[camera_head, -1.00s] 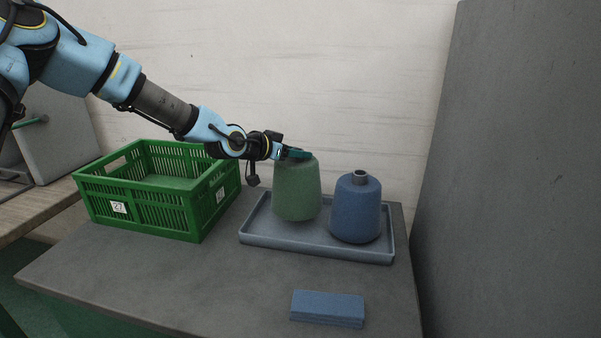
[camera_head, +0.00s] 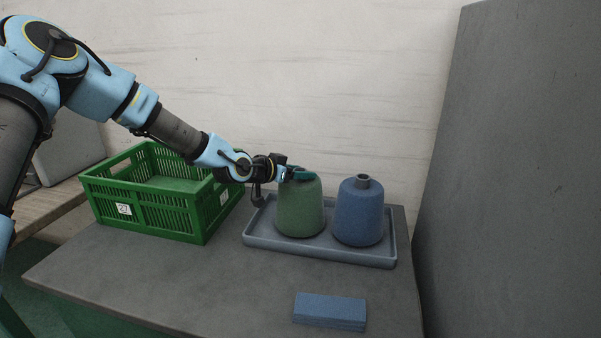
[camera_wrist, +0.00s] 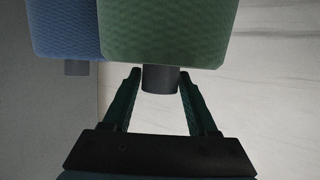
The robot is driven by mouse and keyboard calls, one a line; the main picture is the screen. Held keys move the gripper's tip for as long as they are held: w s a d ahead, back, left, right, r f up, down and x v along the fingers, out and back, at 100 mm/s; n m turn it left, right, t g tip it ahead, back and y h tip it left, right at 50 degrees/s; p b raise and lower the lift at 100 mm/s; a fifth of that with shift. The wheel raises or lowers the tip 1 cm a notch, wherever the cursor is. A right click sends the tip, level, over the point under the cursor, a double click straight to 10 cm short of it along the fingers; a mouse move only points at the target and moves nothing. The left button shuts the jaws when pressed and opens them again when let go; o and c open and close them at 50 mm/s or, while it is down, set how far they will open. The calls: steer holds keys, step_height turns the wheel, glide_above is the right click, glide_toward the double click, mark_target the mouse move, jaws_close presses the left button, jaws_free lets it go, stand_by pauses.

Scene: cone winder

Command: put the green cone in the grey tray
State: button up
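The green cone (camera_head: 300,212) is upright inside the left part of the grey tray (camera_head: 318,257). Its base is at or very near the tray floor; I cannot tell if it touches. My gripper (camera_head: 300,174) is at its top, coming from the left.
A green slatted crate (camera_head: 150,215) stands left of the tray. A blue block (camera_head: 330,310) lies near the table's front edge. A tall grey panel (camera_head: 510,180) rises at the right and a pale wall (camera_head: 300,80) behind. The table's front middle (camera_head: 190,285) is clear.

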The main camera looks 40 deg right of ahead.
steer(key=shift+o, duration=1.2)
steer(key=b+v, duration=0.2)
steer(key=v, duration=1)
steer(key=shift+b, duration=0.35)
steer(key=w+a+f+n+t+y, duration=0.2)
steer(key=w+a+f+n+y, duration=0.15)
steer(key=a, duration=0.75)
steer(key=w+a+f+n+t+y, duration=0.15)
steer(key=w+a+f+y, duration=0.25)
steer(key=a, duration=0.7)
steer(key=s+a+r+n+y, duration=0.1)
steer(key=a+n, duration=0.3)
steer(key=a, duration=0.5)
steer(key=s+a+r+n+g+y, duration=0.1)
steer(key=s+a+n, duration=0.3)
steer(key=a, duration=0.5)
steer(key=s+a+r+n+g+y, duration=0.1)
steer(key=s+a+n+y, duration=0.2)
steer(key=a, duration=0.6)
steer(key=shift+s+r+n+y, duration=0.2)
steer(key=shift+r+n+y, duration=0.15)
steer(key=shift+n, duration=0.05)
